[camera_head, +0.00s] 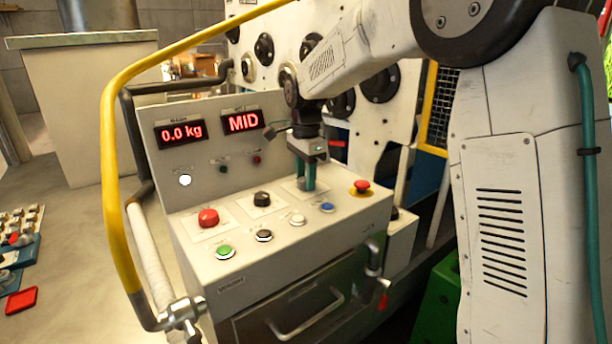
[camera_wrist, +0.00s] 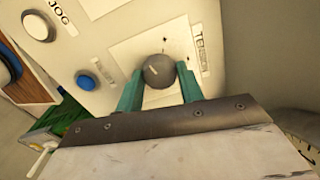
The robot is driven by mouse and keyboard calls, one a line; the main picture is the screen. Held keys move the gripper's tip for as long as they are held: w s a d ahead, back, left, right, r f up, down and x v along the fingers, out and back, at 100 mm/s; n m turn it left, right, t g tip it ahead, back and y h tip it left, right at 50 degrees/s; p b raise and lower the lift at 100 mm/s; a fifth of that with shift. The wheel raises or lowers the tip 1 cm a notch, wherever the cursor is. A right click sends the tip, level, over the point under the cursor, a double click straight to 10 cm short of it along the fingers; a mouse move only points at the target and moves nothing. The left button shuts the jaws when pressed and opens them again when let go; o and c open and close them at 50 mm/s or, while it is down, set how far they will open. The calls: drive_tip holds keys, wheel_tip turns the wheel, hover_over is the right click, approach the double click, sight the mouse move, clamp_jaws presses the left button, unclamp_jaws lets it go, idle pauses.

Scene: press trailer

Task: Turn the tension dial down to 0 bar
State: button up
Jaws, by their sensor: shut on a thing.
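The tension dial (camera_wrist: 158,70) is a round dark grey knob on a pale square plate lettered "TENSION" in the wrist view. My gripper (camera_wrist: 160,85) has its two green fingers on either side of the dial, shut on it. In the head view my gripper (camera_head: 306,180) points down onto the right part of the console top and hides most of the dial. The dial's pointer and scale are too small to read.
A red knob (camera_head: 208,217), a black knob (camera_head: 262,199) and a red mushroom button (camera_head: 361,186) flank my gripper. Green, black, white and blue buttons line the console's front. A yellow rail (camera_head: 112,200) curves along the left side.

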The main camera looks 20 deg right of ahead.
drive_tip(key=n, duration=1.1)
drive_tip(key=shift+n, duration=0.4)
drive_tip(key=n, duration=0.5)
drive_tip(key=shift+r, duration=0.1)
drive_tip(key=n, duration=0.6)
drive_tip(key=shift+n, duration=0.3)
drive_tip(key=o, duration=1)
